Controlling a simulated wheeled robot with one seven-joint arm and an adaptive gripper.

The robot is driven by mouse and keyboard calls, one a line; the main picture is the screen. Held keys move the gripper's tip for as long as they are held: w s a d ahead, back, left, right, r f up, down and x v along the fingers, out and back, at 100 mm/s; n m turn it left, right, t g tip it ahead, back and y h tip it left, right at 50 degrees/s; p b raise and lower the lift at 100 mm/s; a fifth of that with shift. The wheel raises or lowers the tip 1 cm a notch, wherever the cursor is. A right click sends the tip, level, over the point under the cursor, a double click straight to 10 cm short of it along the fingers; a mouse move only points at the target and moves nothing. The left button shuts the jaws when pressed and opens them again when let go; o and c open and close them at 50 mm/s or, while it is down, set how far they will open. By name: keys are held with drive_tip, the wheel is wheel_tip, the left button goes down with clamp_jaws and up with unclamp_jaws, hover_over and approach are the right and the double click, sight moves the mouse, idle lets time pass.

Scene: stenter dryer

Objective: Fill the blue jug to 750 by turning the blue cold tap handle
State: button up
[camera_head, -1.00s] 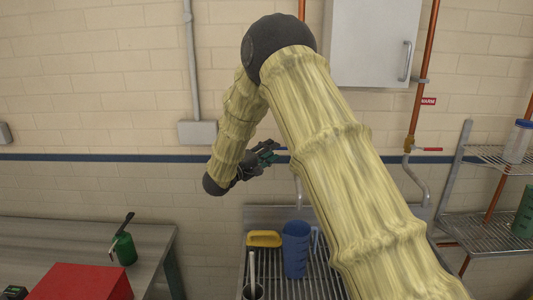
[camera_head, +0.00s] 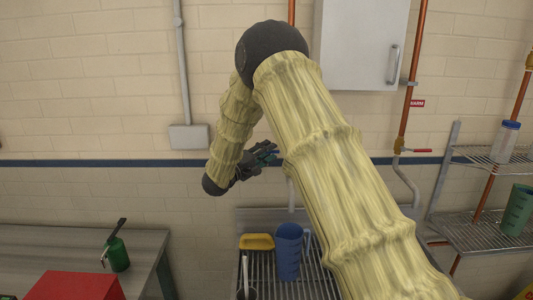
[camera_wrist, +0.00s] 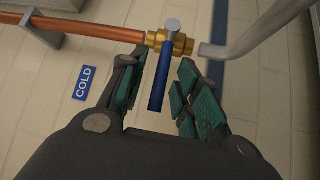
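The blue jug (camera_head: 287,258) stands on the slatted sink rack, near the metal spout (camera_head: 291,195) above it. No water stream or level marking can be made out. The blue cold tap handle (camera_wrist: 160,80) hangs from a brass valve (camera_wrist: 170,43) on a copper pipe in the wrist view. My gripper (camera_wrist: 159,66) is open, with its green-padded fingers on either side of the handle and visible gaps to both. In the head view my gripper (camera_head: 262,157) is at the wall, up and left of the jug. My arm hides part of the wall and rack.
A blue COLD label (camera_wrist: 84,83) is beside the valve. A yellow object (camera_head: 257,241) lies left of the jug. A red-handled tap (camera_head: 410,151) is right of my arm. A wire shelf (camera_head: 490,240) stands right; a bench (camera_head: 60,250) with a red box (camera_head: 68,285) stands left.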

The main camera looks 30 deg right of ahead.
clamp_jaws()
idle(0.8)
